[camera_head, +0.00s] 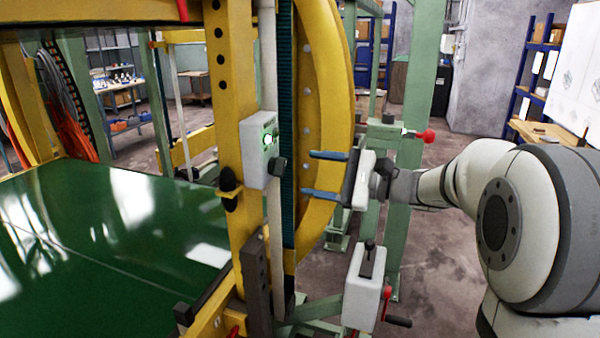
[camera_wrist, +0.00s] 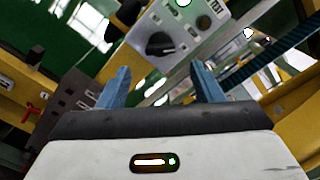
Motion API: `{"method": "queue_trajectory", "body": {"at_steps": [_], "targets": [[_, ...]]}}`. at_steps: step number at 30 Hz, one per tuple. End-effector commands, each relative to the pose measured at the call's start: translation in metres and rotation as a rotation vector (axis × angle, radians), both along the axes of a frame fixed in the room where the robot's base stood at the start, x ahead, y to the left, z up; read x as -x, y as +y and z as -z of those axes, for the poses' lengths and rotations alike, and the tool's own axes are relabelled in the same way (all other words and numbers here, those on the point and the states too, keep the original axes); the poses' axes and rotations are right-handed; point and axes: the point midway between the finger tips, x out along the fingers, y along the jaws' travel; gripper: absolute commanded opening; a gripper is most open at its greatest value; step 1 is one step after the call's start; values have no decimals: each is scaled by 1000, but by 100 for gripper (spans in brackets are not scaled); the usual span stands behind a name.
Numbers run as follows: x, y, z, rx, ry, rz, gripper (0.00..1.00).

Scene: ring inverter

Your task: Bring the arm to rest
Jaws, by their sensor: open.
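My gripper (camera_head: 325,173) is in the middle of the head view, with two blue fingers pointing left. The fingers are apart and nothing is between them. A grey control box (camera_head: 258,150) with a black knob (camera_head: 278,166) is just left of the fingertips, on the yellow upright. The fingertips look close to the box but apart from the knob. In the wrist view, my gripper (camera_wrist: 160,85) is open, and the control box (camera_wrist: 178,30) with its black knob (camera_wrist: 160,45) and a lit round light lies beyond the fingers. My arm reaches in from the right.
A large yellow ring (camera_head: 325,90) stands behind the gripper. A green shiny table (camera_head: 100,250) fills the lower left. A second grey box (camera_head: 362,288) with a lever and a red-and-black crank stands below the gripper. A red knob (camera_head: 426,136) on a green post is behind my wrist.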

Motion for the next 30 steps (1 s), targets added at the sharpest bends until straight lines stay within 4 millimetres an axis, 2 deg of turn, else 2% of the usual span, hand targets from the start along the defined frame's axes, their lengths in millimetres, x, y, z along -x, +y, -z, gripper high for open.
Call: {"method": "queue_trajectory", "body": {"at_steps": [6, 14, 17, 20, 24, 26, 30], "targets": [[5, -12, 0, 1, 0, -1, 60], [6, -11, 0, 3, 0, -3, 60], [15, -6, 4, 49, 4, -19, 60], [39, 5, 16, 177, 9, -63, 60], [94, 14, 50, 477, -4, -167, 60], [118, 11, 66, 618, -25, -214, 60], [169, -10, 97, 944, -99, -333, 60]]}}
